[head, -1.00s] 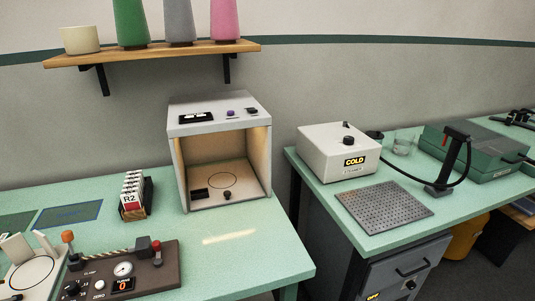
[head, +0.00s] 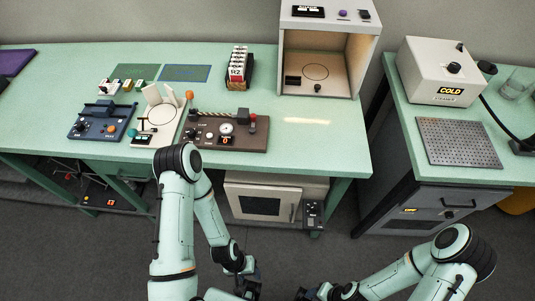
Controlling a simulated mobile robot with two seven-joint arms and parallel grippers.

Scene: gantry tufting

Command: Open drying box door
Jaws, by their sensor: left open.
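The drying box is most likely the cream cabinet (head: 237,184) under the left table. Its front door (head: 287,196) has a dark window and an upright handle near the right edge, and looks shut. A dark control panel (head: 313,213) sits at its right. My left gripper (head: 252,279) is low, in front of and below the box, apart from the door; it is open, with its fingers small and dark. My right gripper (head: 308,294) is at the bottom edge, partly cut off, and its jaws are unclear.
The green table (head: 345,150) overhangs the cabinet. On it are a lit open-fronted booth (head: 287,70), a card rack (head: 238,75) and a brown gauge panel (head: 252,138). The floor before the cabinet is clear.

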